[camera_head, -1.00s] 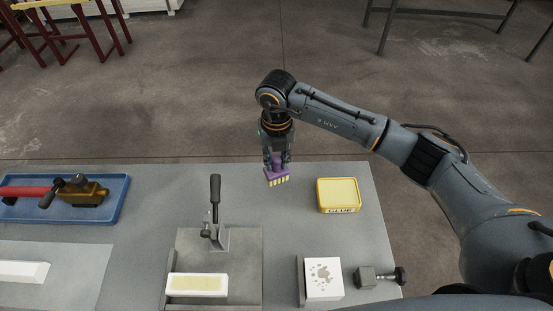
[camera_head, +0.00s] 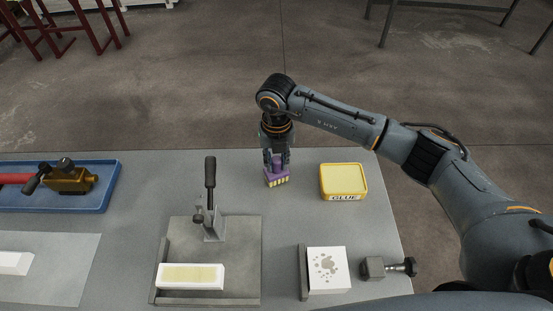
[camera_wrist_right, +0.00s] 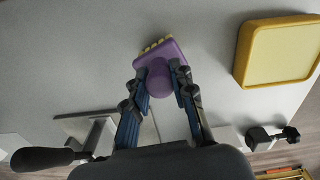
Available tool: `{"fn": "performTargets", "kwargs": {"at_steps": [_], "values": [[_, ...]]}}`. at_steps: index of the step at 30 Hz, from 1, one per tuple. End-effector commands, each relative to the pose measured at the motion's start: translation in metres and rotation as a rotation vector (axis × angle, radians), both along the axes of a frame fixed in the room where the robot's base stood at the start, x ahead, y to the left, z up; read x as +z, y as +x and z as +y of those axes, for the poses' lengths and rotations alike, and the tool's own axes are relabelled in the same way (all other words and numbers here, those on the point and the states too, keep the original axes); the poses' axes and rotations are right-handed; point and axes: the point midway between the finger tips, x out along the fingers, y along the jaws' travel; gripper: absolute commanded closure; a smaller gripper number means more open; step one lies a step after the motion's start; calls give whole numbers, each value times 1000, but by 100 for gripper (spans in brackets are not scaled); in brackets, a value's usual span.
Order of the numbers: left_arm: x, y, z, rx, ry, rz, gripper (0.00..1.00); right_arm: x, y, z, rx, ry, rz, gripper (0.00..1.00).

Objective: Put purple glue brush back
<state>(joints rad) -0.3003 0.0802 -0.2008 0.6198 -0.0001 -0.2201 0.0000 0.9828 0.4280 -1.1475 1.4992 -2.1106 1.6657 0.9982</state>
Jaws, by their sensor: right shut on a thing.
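The purple glue brush (camera_head: 277,178), with pale yellow bristles, is held by my right gripper (camera_head: 276,160) at the back of the table, left of the glue box. In the right wrist view the two fingers of my right gripper (camera_wrist_right: 163,80) close around the round purple handle of the brush (camera_wrist_right: 158,72). Its bristles point down. I cannot tell whether they touch the table. The yellow glue box (camera_head: 343,181), labelled GLUE, stands to the right; it also shows in the right wrist view (camera_wrist_right: 243,50). My left gripper is not in view.
A grey clamp fixture (camera_head: 238,262) with an upright black-handled lever (camera_head: 210,178) holds a white glue-coated block (camera_head: 190,276). A stained white block (camera_head: 328,268) and a screw clamp (camera_head: 374,268) lie front right. A blue tray (camera_head: 98,202) with tools is at left.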

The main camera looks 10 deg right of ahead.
Motion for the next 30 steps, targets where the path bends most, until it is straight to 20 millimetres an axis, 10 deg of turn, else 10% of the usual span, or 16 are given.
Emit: {"fn": "performTargets", "kwargs": {"at_steps": [19, 20, 23, 30], "values": [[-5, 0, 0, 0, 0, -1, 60, -6, 0, 0, 0, 0, -1, 100], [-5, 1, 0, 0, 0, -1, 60, -5, 0, 0, 0, 0, -1, 72], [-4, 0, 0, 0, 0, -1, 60, -5, 0, 0, 0, 0, 0, 51], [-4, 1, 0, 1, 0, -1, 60, -5, 0, 0, 0, 0, 0, 49]]}}
